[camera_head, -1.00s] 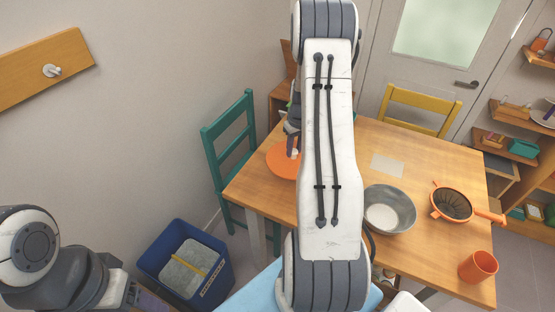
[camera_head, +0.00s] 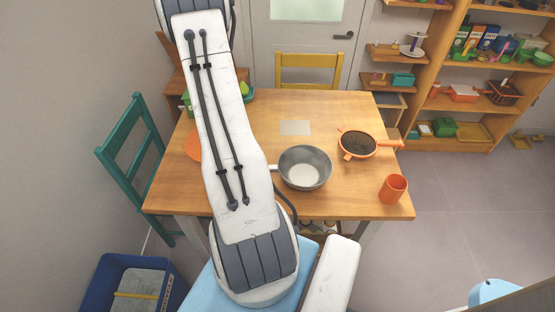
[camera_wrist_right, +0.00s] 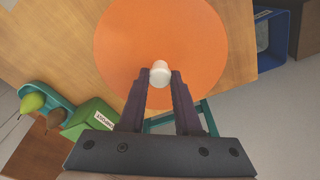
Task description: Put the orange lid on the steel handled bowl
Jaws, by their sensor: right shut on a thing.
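The orange lid (camera_wrist_right: 160,40) is a flat disc with a white knob (camera_wrist_right: 160,73), filling the upper middle of the right wrist view. My right gripper (camera_wrist_right: 160,78) is shut on that knob. In the head view only a sliver of the lid (camera_head: 193,147) shows at the table's left side, and my right arm hides the rest of it and the gripper. Whether the lid touches the table is unclear. The steel handled bowl (camera_head: 305,169) stands upright and open on the table, right of my arm, its short handle pointing left. My left gripper is out of view.
An orange-rimmed strainer (camera_head: 357,144) and an orange cup (camera_head: 393,188) stand right of the bowl on the wooden table (camera_head: 345,205). A pale sheet (camera_head: 295,128) lies behind it. A teal chair (camera_head: 130,140), a yellow chair (camera_head: 308,57) and a blue bin (camera_head: 95,290) surround the table.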

